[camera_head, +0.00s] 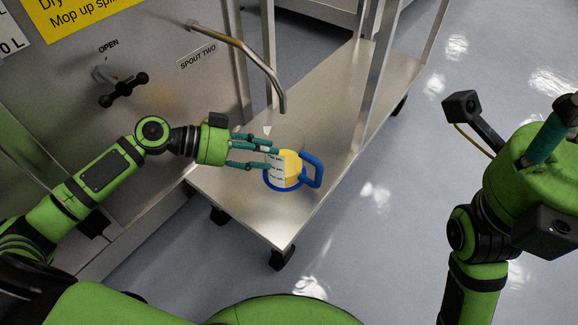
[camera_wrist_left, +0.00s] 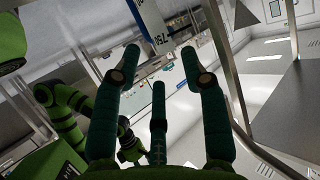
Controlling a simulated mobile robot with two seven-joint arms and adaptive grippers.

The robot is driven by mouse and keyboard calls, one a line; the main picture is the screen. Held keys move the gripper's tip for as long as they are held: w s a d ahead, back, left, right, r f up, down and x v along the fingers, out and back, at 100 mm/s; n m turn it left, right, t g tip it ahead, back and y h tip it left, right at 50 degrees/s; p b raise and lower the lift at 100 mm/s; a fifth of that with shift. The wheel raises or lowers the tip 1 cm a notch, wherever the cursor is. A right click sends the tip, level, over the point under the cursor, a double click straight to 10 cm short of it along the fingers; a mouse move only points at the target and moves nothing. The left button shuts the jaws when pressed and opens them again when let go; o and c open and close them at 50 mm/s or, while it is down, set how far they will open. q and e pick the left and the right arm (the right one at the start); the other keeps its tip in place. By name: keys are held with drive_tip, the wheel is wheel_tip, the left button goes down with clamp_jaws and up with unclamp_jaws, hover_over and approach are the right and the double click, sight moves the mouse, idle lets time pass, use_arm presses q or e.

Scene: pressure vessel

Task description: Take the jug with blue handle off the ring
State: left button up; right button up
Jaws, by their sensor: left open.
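The clear jug (camera_head: 292,165) with a blue handle (camera_head: 314,170) stands on the steel shelf below the spout, with yellow and a white label with lines of text showing. A blue band (camera_head: 272,185) runs around its foot; I cannot tell whether this is the ring or part of the jug. My left gripper (camera_head: 276,152) is open, with its teal fingers at the jug's left side. It also shows open in the left wrist view (camera_wrist_left: 160,62). I cannot tell whether the fingers touch the jug. A teal finger of my right gripper (camera_head: 550,137) shows at the right edge.
A bent metal spout (camera_head: 262,62) hangs over the shelf (camera_head: 245,205). A black valve handle (camera_head: 124,90) sits on the steel panel at left. Metal posts (camera_head: 374,70) rise behind the jug. The grey floor (camera_head: 390,210) right of the shelf is clear.

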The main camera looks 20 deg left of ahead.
sight(287, 156)
use_arm(q)
drive_tip(key=b+x, duration=0.2)
drive_tip(key=x, duration=0.3)
drive_tip(key=shift+w+d+f, duration=0.1)
drive_tip(key=shift+d+f, duration=0.15)
drive_tip(key=shift+d, duration=0.05)
drive_tip(key=shift+c, duration=0.4)
clamp_jaws()
